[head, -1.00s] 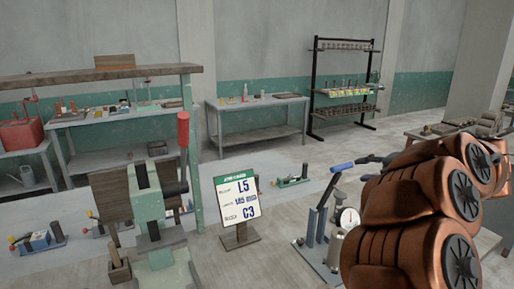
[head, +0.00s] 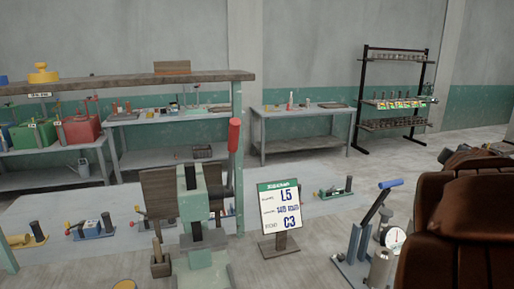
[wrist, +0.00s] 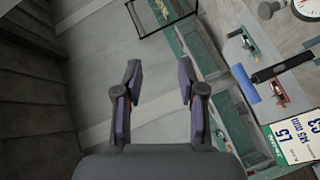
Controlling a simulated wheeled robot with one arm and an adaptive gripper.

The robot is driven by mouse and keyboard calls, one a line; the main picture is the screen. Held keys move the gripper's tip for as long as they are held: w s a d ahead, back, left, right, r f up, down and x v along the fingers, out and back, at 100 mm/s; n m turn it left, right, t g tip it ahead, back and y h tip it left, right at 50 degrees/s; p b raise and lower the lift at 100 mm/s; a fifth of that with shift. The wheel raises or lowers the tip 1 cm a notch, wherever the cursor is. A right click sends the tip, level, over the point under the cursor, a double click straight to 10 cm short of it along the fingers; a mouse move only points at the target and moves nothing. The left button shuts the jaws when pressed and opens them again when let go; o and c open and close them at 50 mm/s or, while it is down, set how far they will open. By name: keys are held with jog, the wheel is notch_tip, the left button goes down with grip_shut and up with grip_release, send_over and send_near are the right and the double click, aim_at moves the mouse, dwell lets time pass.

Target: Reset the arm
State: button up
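My arm fills the right side of the head view as large copper-brown links, and its end is out of that view. In the wrist view my gripper (wrist: 158,95) has its two dark purple-grey fingers spread well apart. The gripper touches nothing that I can see.
A sign reading L5 and C3 (head: 281,215) stands near the middle. A green press with a red handle (head: 193,205) is left of it, and a blue-handled lever press with a gauge (head: 362,235) is right. A workbench (head: 302,112) and black rack (head: 392,100) stand behind.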

jog(key=s+a+f+m+g+y, duration=0.35)
jog(key=s+a+f, duration=0.4)
jog(key=f, duration=0.35)
jog(key=s+a+f+m+g+y, duration=0.25)
jog(key=s+a+f+g, duration=0.25)
jog(key=s+a+f, duration=0.35)
jog(key=s+a+f+g+y, duration=0.2)
jog(key=s+a+f, duration=0.2)
jog(key=s+a, duration=0.3)
jog(key=s+a+f+g+y, duration=0.2)
jog(key=s+a+f+g, duration=0.1)
jog(key=s+a, duration=0.4)
jog(key=shift+s+a+f, duration=0.4)
jog(key=shift+a+f, duration=0.45)
jog(key=shift+a, duration=0.3)
jog(key=shift+g, duration=0.25)
